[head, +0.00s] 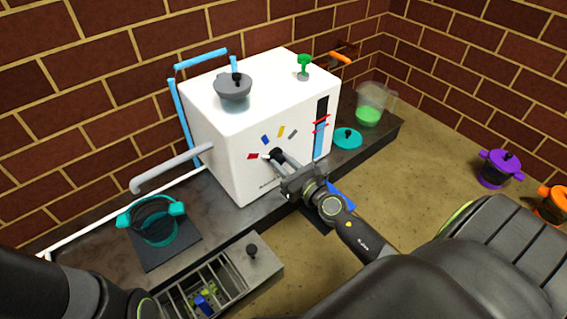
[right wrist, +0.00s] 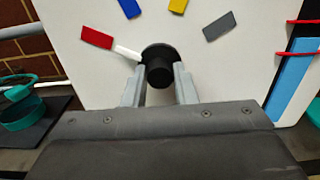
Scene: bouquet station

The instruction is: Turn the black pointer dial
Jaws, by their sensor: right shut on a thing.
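The black pointer dial (head: 276,154) sits on the front face of the white box-shaped machine (head: 226,134). In the right wrist view the dial (right wrist: 158,62) has a round black knob and a white pointer (right wrist: 127,53) that points left and slightly up, toward the red mark (right wrist: 97,37). Blue, yellow and grey marks are spaced around the dial's upper side. My right gripper (right wrist: 158,80) is shut on the dial's knob, with one finger on each side. My left gripper cannot be made out in the head view.
A grey bowl (head: 233,88) and a green knob (head: 304,66) are on top of the machine. A teal-handled pot (head: 127,222) stands at left, and a clear jug with green liquid (head: 369,115) at right. A slotted tray (head: 232,275) is in front. Purple (head: 484,168) and orange pots stand far right.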

